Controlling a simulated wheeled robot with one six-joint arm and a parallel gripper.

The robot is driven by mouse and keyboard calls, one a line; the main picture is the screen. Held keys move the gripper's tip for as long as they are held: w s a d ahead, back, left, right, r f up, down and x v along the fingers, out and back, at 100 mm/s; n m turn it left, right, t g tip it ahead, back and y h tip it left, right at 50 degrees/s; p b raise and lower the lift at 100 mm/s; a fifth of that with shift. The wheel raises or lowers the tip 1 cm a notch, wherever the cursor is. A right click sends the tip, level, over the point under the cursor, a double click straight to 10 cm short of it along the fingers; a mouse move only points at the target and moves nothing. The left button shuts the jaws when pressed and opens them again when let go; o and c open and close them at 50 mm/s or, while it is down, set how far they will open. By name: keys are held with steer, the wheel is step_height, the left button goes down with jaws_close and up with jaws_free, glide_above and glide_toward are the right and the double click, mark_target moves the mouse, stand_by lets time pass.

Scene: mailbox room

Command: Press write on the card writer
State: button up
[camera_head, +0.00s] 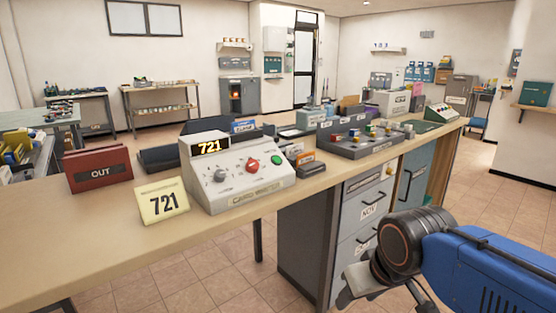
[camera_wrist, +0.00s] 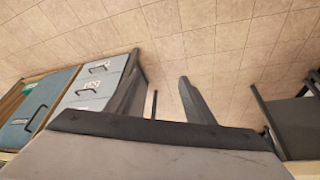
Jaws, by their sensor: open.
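The card writer (camera_head: 245,197) is a pale sloped console on the counter. Its display (camera_head: 211,146) reads 721. I cannot read which control is marked write. My gripper (camera_head: 385,293) is at the lower right, in front of the counter and below its top, well apart from the card writer. In the wrist view my gripper (camera_wrist: 163,100) has its two fingers spread with nothing between them. The card writer is not in the wrist view.
A card reading 721 (camera_head: 163,202) and a red OUT holder (camera_head: 99,169) stand left of the card writer. Grey drawers (camera_head: 360,212) are under the counter (camera_head: 60,235). Tiled floor lies in front.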

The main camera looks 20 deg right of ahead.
steer(key=shift+c, duration=0.4)
jaws_close()
stand_by(1.2)
